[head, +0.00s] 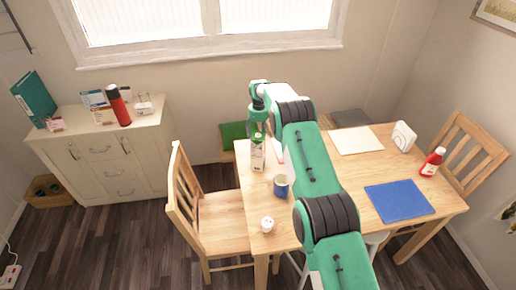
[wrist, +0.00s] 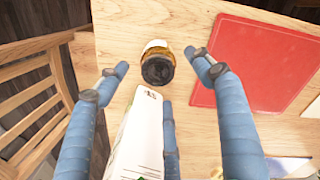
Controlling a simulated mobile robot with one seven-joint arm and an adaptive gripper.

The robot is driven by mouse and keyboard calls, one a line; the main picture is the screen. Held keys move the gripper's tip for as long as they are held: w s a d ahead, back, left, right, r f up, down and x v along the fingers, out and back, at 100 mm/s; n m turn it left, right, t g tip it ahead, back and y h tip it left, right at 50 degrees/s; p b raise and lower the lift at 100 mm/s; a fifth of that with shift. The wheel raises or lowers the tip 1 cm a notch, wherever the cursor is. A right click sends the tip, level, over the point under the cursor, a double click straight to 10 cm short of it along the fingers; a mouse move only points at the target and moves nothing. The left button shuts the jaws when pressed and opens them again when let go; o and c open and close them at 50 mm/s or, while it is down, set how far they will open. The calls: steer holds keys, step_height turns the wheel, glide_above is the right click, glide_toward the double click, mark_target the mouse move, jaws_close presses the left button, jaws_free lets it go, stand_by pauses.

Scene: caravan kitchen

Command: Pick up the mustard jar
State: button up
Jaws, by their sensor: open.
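The mustard jar (wrist: 156,66) stands on the wooden table, with a dark lid and yellow-brown sides, in the upper middle of the wrist view. I cannot make it out in the head view, where my arm and a carton cover that area. My gripper (wrist: 162,78) is open and empty, its blue fingers spread on either side of the jar in the picture. The jar lies beyond the fingertips, and no finger visibly touches it. In the head view my gripper (head: 257,118) is over the table's far left end.
A white carton (wrist: 138,138) stands close below the fingers; it also shows in the head view (head: 257,157). A red board (wrist: 268,62) lies right of the jar. A blue mug (head: 281,188) and small white shaker (head: 267,224) stand nearer. A chair (head: 215,210) is at left.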

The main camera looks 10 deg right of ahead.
steer(key=shift+f, duration=1.1)
steer(key=shift+f, duration=0.1)
steer(key=shift+a+f+b, duration=0.15)
steer(key=shift+f+b, duration=0.35)
steer(key=shift+f, duration=2)
steer(key=shift+c, duration=0.3)
steer(key=c, duration=1.4)
steer(key=shift+w+r, duration=0.1)
steer(key=shift+r, duration=0.05)
step_height(320, 180, up, 10)
steer(key=shift+f+p, duration=0.1)
steer(key=shift+p, duration=0.5)
